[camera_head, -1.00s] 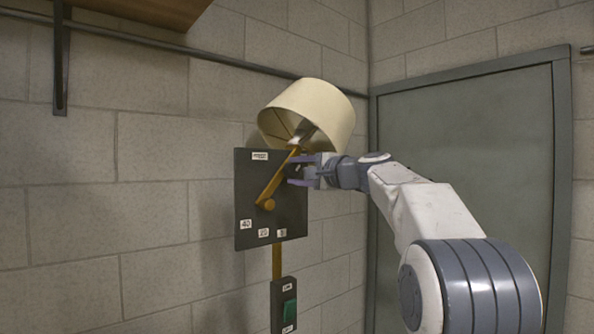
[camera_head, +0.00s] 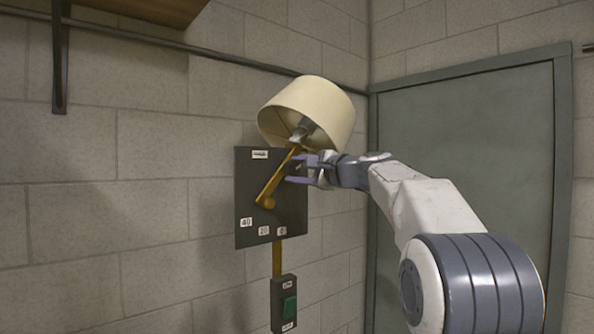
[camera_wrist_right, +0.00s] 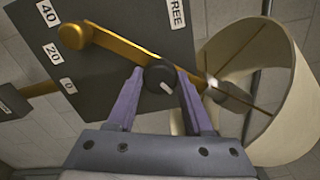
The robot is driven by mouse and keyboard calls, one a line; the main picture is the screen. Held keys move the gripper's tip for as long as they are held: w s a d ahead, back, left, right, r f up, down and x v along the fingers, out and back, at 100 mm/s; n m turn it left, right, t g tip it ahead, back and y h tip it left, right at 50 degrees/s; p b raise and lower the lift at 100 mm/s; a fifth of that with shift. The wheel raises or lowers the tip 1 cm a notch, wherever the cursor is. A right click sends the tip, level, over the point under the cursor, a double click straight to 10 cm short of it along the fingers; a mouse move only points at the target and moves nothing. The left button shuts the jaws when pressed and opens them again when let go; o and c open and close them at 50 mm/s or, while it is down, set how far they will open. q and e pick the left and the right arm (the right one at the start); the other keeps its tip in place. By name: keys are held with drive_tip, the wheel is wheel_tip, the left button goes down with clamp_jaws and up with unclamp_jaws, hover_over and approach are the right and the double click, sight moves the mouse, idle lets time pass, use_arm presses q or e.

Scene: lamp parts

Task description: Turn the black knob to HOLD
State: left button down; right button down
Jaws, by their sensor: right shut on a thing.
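The black knob (camera_wrist_right: 160,77) is round with a white pointer mark, which points to the lower right in the right wrist view. It sits on the dark plate (camera_head: 247,212), by the brass arm. My right gripper (camera_wrist_right: 158,82) is shut on the knob, one purple finger on each side. In the head view the right gripper (camera_head: 298,169) reaches the plate's right side from the right, and the knob is hard to make out there. A "FREE" label (camera_wrist_right: 177,14) shows at the plate's edge; I cannot read a HOLD label. My left gripper is not in view.
The brass arm (camera_head: 275,182) slants up from its pivot to the cream lampshade (camera_head: 318,107), close above my right gripper. Labels 40, 20 and 0 line the plate's lower edge. A grey door (camera_head: 465,180) stands behind my arm.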

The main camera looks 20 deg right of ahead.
drive_tip(key=shift+c, duration=1.5)
unclamp_jaws()
drive_tip(key=shift+d, duration=0.1)
drive_tip(key=shift+s+d+f+b, duration=0.1)
drive_tip(key=shift+s+b, duration=0.2)
drive_tip(key=b+v, duration=0.4)
drive_tip(key=v, duration=0.6)
drive_tip(key=shift+b, duration=0.3)
drive_tip(key=shift+w, duration=0.1)
